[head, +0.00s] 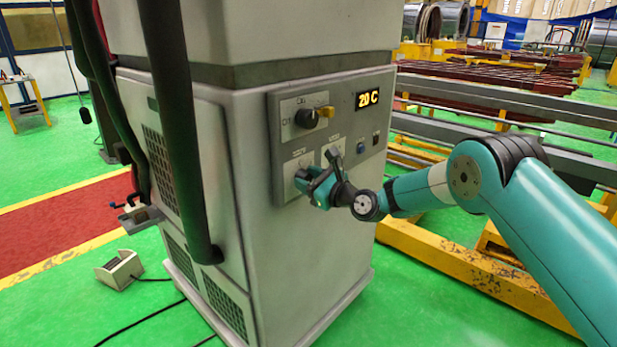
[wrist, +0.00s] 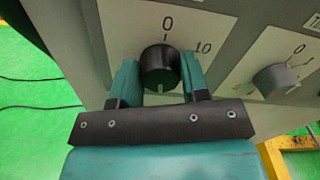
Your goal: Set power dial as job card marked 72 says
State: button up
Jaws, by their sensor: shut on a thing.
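A black round dial (wrist: 158,66) sits on a white plate marked 0 above it and 10 to its upper right. My gripper (wrist: 160,76) has its two teal fingers on either side of the dial and is shut on it. A short tick stands between the 0 and the dial, and a pale mark shows on the dial's near side. I cannot tell its exact setting. In the head view my gripper (head: 306,184) is at the lower left of the machine's control panel and hides this dial. I see no job card marked 72.
A grey knob (wrist: 276,80) marked 0 and 1 sits to the right. Higher on the panel (head: 375,84) are a black selector knob (head: 306,118) with a yellow piece beside it and a display (head: 367,99) reading 20 C. A dark vertical pipe (head: 180,130) stands at the machine's left front.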

jog(key=shift+f+m, duration=0.1)
jog(key=shift+m, duration=0.5)
jog(key=o, duration=0.9)
jog(key=shift+d, duration=0.1)
jog(key=shift+b+v, duration=1.7)
jog(key=shift+v, duration=7)
